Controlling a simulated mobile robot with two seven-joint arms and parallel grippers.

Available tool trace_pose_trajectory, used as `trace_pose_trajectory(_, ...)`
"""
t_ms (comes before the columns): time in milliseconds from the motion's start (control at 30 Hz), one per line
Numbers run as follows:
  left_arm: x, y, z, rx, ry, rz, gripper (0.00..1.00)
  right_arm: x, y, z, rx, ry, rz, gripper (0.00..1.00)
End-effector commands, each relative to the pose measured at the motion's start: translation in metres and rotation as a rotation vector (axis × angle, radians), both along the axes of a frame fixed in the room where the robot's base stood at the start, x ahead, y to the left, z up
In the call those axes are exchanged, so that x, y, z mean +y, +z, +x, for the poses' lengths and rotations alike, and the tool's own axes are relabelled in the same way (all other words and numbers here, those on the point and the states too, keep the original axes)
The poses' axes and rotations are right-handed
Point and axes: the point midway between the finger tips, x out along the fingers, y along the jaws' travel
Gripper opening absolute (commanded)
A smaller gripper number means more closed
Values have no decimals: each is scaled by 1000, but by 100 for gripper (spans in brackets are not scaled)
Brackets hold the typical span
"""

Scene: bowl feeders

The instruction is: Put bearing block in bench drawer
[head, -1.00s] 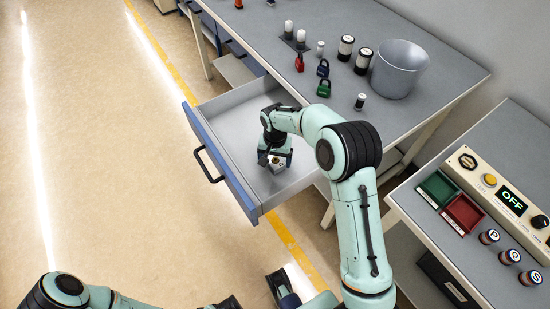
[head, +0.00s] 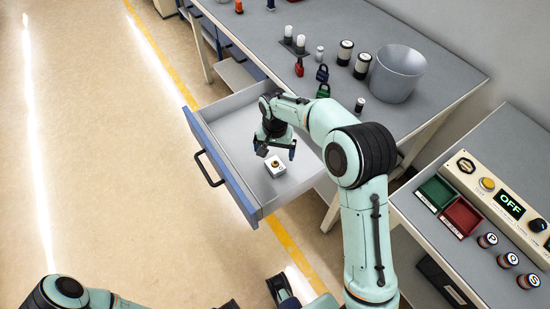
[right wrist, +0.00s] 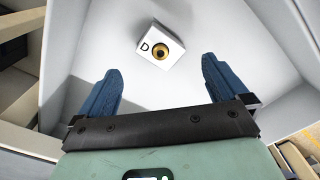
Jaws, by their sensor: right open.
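The bearing block (head: 275,167), a small white block with a brass-coloured ring, lies on the floor of the open bench drawer (head: 235,183). In the right wrist view the block (right wrist: 160,42) shows a letter D beside the ring, and the drawer's white floor (right wrist: 150,88) surrounds it. My right gripper (head: 276,150) is over the drawer, open and empty, with its blue fingers (right wrist: 160,85) apart from the block.
The bench top (head: 310,25) carries a grey bucket (head: 398,70), several padlocks and cylinders. A side table at right holds a control panel (head: 500,200) reading OFF, a green tray (head: 437,192) and a red tray (head: 461,216). Open floor lies left of the drawer.

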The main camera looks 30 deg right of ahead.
Motion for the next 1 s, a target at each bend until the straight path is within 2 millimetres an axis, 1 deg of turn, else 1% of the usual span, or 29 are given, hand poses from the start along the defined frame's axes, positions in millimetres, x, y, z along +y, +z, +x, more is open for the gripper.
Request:
trace_pose_trajectory(33,0,2,0,2,-1,-1,43,0,13,1,-4,0,0,100)
trace_pose_trajectory(100,0,3,-1,4,0,0,43,0,26,1,-4,0,0,100)
trace_pose_trajectory(200,0,4,-1,6,-1,0,43,0,40,0,-1,0,0,100)
trace_pose_trajectory(300,0,5,-2,7,-1,-1,43,0,48,0,-1,1,0,100)
trace_pose_trajectory(467,0,5,-2,8,-2,-1,43,0,53,0,0,0,0,100)
trace_pose_trajectory(1000,0,5,-2,8,-2,-1,43,0,52,0,0,0,0,100)
